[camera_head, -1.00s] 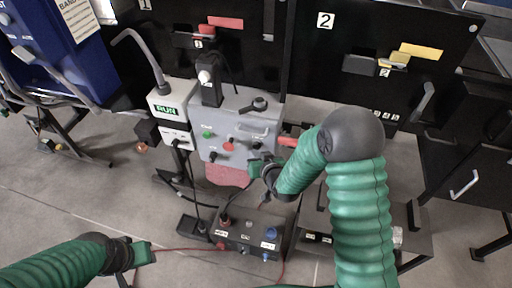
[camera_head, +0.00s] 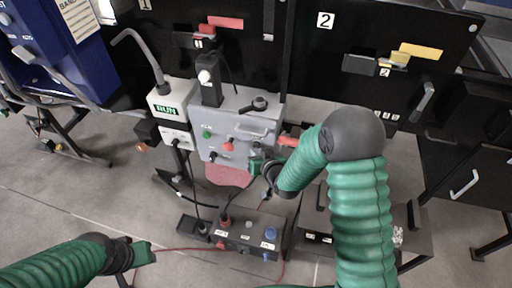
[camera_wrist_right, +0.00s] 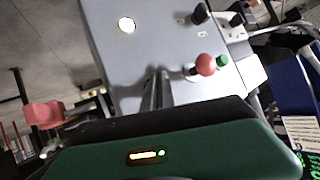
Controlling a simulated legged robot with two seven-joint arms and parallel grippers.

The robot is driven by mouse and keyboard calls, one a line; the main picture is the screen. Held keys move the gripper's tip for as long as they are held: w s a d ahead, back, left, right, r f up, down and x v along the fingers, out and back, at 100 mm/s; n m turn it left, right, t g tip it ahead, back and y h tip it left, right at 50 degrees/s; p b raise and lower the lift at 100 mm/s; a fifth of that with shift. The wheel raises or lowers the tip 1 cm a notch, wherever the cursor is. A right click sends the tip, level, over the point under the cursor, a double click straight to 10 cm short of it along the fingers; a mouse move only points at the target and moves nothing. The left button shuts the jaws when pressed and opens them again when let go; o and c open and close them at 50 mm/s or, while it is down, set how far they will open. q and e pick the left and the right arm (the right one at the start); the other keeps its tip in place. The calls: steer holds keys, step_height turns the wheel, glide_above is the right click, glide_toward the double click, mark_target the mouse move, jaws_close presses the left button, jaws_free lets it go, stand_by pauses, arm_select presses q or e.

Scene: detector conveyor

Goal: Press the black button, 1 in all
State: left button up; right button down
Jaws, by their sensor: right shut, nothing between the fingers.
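The grey control panel (camera_head: 240,122) carries a green button (camera_head: 207,133), a red button (camera_head: 228,146) and a small black button (camera_head: 213,155) at its lower left. In the right wrist view, a black knob-like button (camera_wrist_right: 200,14) stands at the top, beyond the red button (camera_wrist_right: 206,64) and green button (camera_wrist_right: 222,60). My right gripper (camera_head: 256,166) is shut and empty at the panel's lower right, to the right of the black button and apart from it. Its fingers (camera_wrist_right: 158,88) show edge-on in the wrist view. My left gripper (camera_head: 145,253) is low at the left, far from the panel.
A dark box with buttons (camera_head: 245,237) stands below the panel. A white RUN box (camera_head: 172,105) is left of it. A black knob (camera_head: 260,103) and a handle (camera_head: 252,130) stick out from the panel.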

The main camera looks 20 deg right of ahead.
steer(key=shift+w+d, duration=0.15)
steer(key=shift+w, duration=0.05)
stand_by(0.3)
steer(key=shift+s, duration=0.1)
steer(key=shift+s+a, duration=0.55)
steer(key=shift+s, duration=0.15)
steer(key=s+a, duration=0.1)
steer(key=s, duration=0.1)
steer(key=s+a, duration=0.2)
stand_by(0.3)
steer(key=shift+s+d+r, duration=0.1)
stand_by(0.5)
steer(key=s+d+r+n+g+p, duration=0.1)
steer(key=s+g, duration=0.3)
steer(key=s, duration=0.6)
steer(key=s+d+r+n+g+p, duration=0.1)
steer(key=s+r+g, duration=0.3)
steer(key=s, duration=0.6)
steer(key=shift+d+r+g+h+p, duration=0.25)
steer(key=shift+d+g+h+p, duration=0.15)
steer(key=shift+d+g, duration=0.45)
